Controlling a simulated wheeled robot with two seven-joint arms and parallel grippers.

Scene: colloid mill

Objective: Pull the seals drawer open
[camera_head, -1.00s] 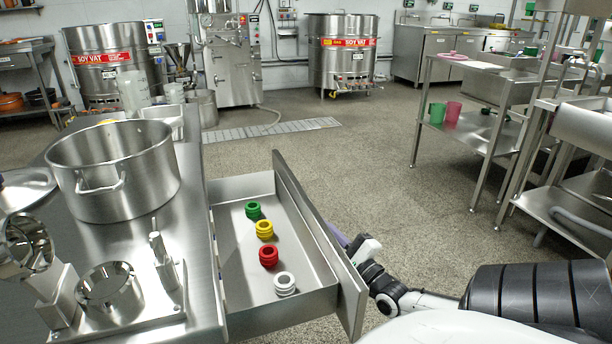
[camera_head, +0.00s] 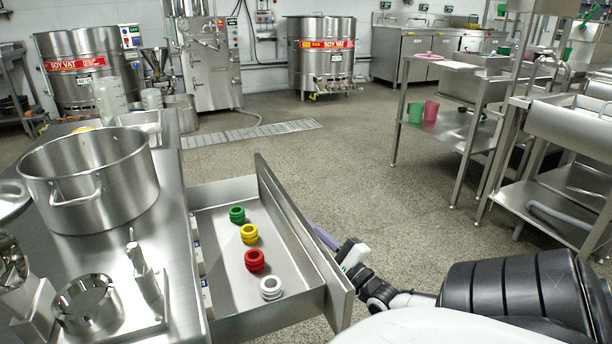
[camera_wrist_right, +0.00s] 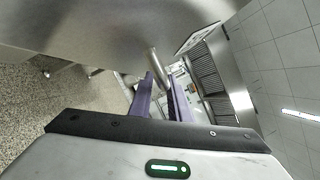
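The seals drawer (camera_head: 270,325) stands well open from the steel counter at left in the head view. In it lie a green seal (camera_head: 237,215), a yellow seal (camera_head: 249,234), a red seal (camera_head: 255,261) and a white seal (camera_head: 271,288), in a row. My right gripper (camera_head: 325,237) is at the outer side of the drawer front (camera_head: 300,240), which partly hides it. In the right wrist view its purple fingers (camera_wrist_right: 160,80) lie on both sides of the drawer's bar handle (camera_wrist_right: 154,62) and appear closed on it. My left gripper is out of view.
The counter (camera_head: 180,230) carries a large pot (camera_head: 90,185) and steel mill parts (camera_head: 85,300). A steel shelf table (camera_head: 460,130) stands at right. The floor (camera_head: 390,190) between drawer and table is clear.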

